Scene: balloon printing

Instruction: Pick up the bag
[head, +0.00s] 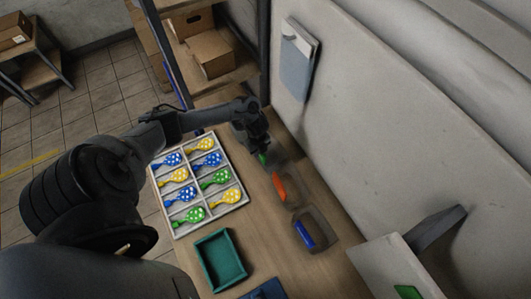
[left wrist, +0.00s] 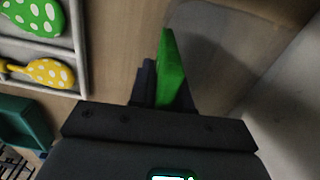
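A flat green item (head: 262,158), which I take as the bag, stands on edge below my left gripper (head: 256,146) at the back of the table. In the left wrist view the green item (left wrist: 171,70) rises between the dark fingers of the left gripper (left wrist: 166,90). The fingers lie close against both its sides, so the gripper looks shut on it. The fingers hide its lower part. Whether it is off its tray is hard to tell. My right gripper is not in view.
A divided white tray (head: 205,177) holds several spotted balloons. An orange item (head: 279,187) and a blue item (head: 304,234) sit in dark trays nearer the front. An empty green tray (head: 220,260) is at the front. A pale wall (head: 400,110) borders the table's right.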

